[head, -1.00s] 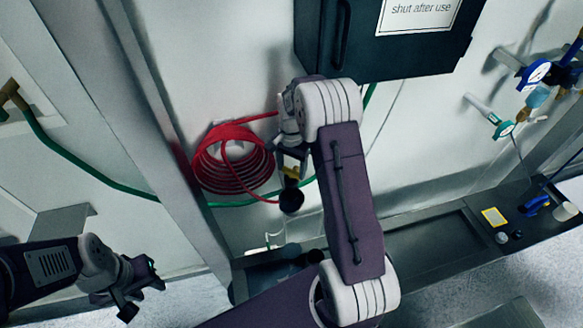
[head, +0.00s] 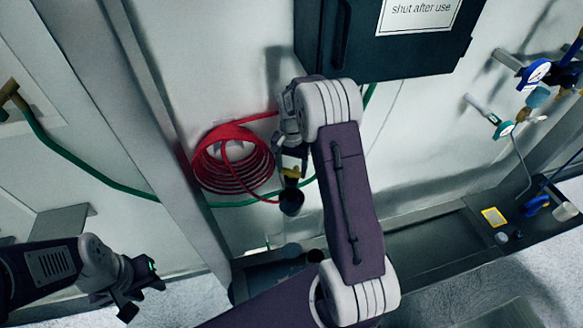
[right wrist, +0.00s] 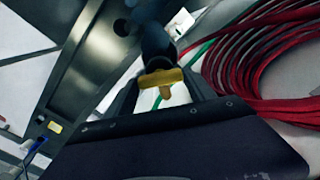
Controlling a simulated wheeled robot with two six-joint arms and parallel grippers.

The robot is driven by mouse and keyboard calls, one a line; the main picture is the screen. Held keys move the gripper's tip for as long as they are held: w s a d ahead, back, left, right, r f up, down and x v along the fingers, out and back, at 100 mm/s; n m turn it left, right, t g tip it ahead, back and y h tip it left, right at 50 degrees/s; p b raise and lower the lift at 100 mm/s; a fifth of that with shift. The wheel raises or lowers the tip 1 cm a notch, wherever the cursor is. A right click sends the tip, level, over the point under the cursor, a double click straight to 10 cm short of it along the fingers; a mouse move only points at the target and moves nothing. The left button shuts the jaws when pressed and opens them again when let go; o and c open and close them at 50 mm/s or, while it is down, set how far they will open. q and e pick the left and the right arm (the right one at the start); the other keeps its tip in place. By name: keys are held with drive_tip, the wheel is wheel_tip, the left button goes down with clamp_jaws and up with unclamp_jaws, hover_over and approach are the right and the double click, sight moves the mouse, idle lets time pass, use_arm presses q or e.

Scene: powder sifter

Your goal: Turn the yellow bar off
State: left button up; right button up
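The yellow bar (right wrist: 160,78) is a short handle on the end of a dark round fitting (right wrist: 156,42). In the right wrist view it lies nearly crosswise, with a small orange-yellow stub below it. In the head view a bit of the yellow bar (head: 291,171) shows above the dark fitting (head: 291,202). My right gripper (right wrist: 161,80) has one finger on each side of the bar, spread apart. I cannot tell whether the fingertips touch its ends. My left gripper (head: 144,292) is at the lower left, open and empty, far from the bar.
A coiled red hose (head: 232,160) hangs on the wall just left of my right gripper. A green hose (head: 95,178) runs along the wall. A dark cabinet (head: 385,40) hangs above. Gauges (head: 536,72) are at right, above a dark trough (head: 430,245).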

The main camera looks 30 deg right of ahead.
sight(292, 171)
drive_tip(key=o, duration=0.3)
drive_tip(key=shift+r, duration=0.2)
wheel_tip(292, 171, up, 8)
drive_tip(key=b, duration=0.2)
drive_tip(key=shift+b, duration=0.35)
drive_tip(key=shift+r, duration=0.35)
drive_tip(key=shift+f, duration=0.1)
